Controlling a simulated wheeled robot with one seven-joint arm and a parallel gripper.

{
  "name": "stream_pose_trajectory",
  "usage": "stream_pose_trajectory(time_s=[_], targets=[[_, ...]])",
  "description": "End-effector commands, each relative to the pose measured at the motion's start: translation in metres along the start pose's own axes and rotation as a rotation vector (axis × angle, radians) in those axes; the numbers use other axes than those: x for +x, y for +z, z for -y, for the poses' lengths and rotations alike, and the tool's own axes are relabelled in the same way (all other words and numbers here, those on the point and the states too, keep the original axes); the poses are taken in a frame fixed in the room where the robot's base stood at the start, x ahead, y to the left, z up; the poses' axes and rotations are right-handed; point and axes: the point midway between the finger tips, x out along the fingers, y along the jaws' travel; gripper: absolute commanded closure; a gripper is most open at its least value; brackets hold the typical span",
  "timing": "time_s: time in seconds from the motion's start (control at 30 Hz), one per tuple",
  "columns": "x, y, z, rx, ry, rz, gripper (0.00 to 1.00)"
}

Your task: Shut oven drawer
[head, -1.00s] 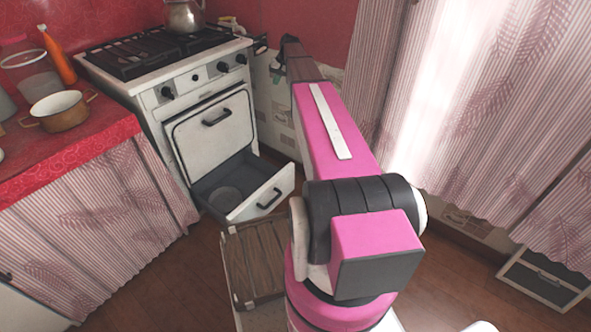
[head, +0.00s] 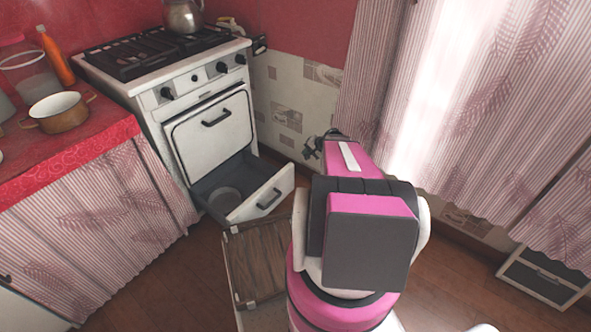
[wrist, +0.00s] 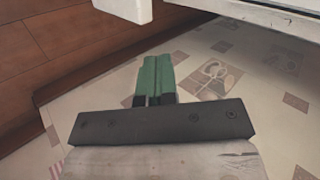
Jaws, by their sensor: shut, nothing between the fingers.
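The oven drawer (head: 246,203) at the bottom of the white stove (head: 213,125) is pulled out, with its front tilted toward the right and a dark handle on it. A round grey dish (head: 224,198) lies inside. My gripper's green fingers (wrist: 157,75) are together and empty in the wrist view, in front of the patterned wall. In the head view my arm's dark end is right of the drawer, near the wall, and its fingers are hard to make out. In the wrist view a white corner at the top seems to be the drawer front.
The oven door (head: 215,130) above the drawer is shut. A slatted brown wooden piece (head: 262,262) stands just in front of the drawer. The patterned wall (head: 290,105) and striped curtains (head: 470,110) bound the right side. Wooden floor (head: 150,280) is bare at lower left.

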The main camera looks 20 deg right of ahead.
Motion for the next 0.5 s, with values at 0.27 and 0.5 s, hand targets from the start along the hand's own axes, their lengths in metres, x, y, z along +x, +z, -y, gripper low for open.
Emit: stream_pose_trajectory(time_s=[0.27, 0.5], targets=[[-0.009, 0.039, -0.057, 0.128, -0.031, -0.094, 1.00], [-0.007, 0.045, -0.069, 0.158, -0.037, -0.119, 1.00]])
